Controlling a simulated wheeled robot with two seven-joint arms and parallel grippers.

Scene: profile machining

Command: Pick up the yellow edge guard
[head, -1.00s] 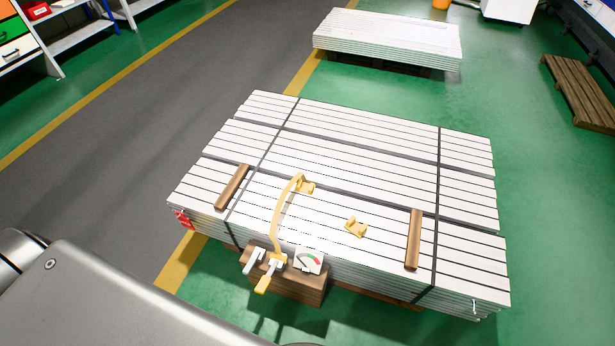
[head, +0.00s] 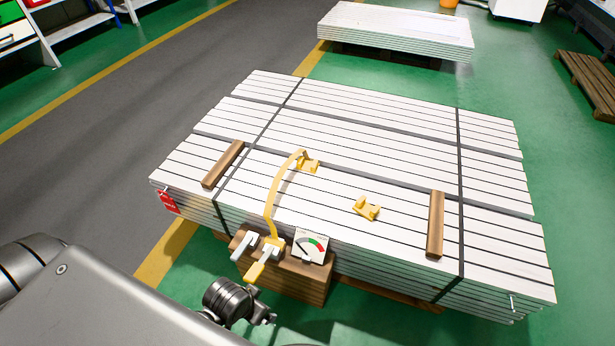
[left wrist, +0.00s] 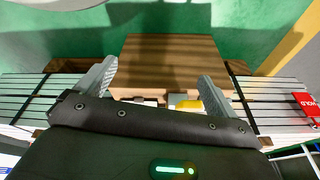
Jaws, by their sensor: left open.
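Two small yellow edge guards lie on the stack of white profiles. One yellow edge guard (head: 366,208) is loose on the top, near the right wooden batten. The other yellow edge guard (head: 308,163) is at the upper end of a yellow strap (head: 274,195). The strap runs down to a yellow-handled tool (head: 264,257) on a wooden block (head: 312,282) at the stack's front. My left gripper (left wrist: 155,90) is open in the left wrist view, with no edge guard visibly between its fingers. Part of its arm shows at the bottom of the head view. My right gripper is out of view.
The profile stack (head: 350,158) has dark straps and two wooden battens, one left (head: 223,164) and one right (head: 435,224). A gauge (head: 311,246) stands on the wooden block. A red tag (head: 168,201) hangs at the left corner. Another stack (head: 395,28) stands behind; green floor lies between.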

